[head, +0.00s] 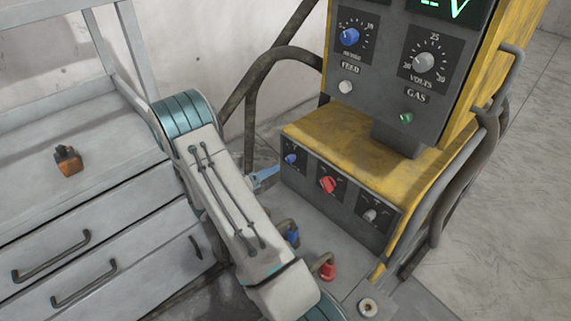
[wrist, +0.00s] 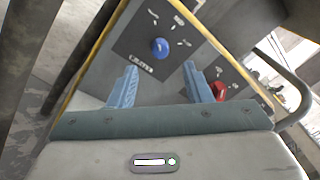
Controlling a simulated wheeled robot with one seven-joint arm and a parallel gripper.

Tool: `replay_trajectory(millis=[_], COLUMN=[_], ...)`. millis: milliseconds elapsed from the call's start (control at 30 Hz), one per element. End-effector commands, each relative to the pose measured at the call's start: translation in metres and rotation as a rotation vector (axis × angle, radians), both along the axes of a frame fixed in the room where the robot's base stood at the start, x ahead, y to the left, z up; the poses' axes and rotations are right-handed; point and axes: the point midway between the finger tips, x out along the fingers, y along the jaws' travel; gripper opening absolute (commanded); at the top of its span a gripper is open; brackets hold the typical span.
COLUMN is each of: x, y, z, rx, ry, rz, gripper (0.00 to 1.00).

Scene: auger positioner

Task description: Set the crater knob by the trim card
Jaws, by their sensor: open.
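The lower panel of the yellow and grey machine carries a small blue knob (head: 290,158), which also shows in the wrist view (wrist: 159,47). The label below it in the wrist view is blurred but may read "crater". My gripper (wrist: 160,72) is open, and the blue knob appears between and beyond its two blue fingertips, with no contact visible. In the head view one blue finger of my gripper (head: 265,178) shows just left of the panel; my arm hides the rest. I cannot make out a trim card in either view.
A red knob (head: 327,184) and a grey knob (head: 370,215) sit right of the blue one. The upper panel has a blue feed knob (head: 349,37) and a grey volts knob (head: 424,62). Red (head: 328,270) and blue connectors stand below. An orange-brown block (head: 68,159) lies on the left bench.

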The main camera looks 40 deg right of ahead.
Motion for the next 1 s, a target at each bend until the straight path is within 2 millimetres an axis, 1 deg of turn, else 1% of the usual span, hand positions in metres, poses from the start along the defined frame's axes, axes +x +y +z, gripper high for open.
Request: replay_trajectory(millis=[33,100,200,333,500,767,800,867,900,933,967,1000], x=[-0.001,-0.001,-0.001,-0.001,-0.001,0.0,-0.001,-0.001,-0.001,-0.001,-0.001,-0.001], y=[-0.013,-0.027,-0.045,-0.062,-0.073,-0.074,-0.074,-0.074,-0.074,-0.074,-0.074,-0.074], z=[-0.001,-0.002,-0.001,-0.001,-0.001,0.0,0.0,0.0,0.0,0.0,0.0,0.0], rx=[0.0,0.001,0.001,0.001,0.002,0.002,0.001,0.001,0.001,0.001,0.001,0.001], ry=[-0.001,-0.001,-0.002,-0.002,-0.002,-0.002,-0.002,-0.002,-0.002,-0.002,-0.002,-0.002], rz=[-0.004,-0.004,-0.004,-0.001,-0.001,0.001,0.0,0.0,0.0,0.0,0.0,0.0], gripper=[0.45,0.45,0.45,0.45,0.45,0.45,0.42,0.25,0.14,0.06,0.0,0.0])
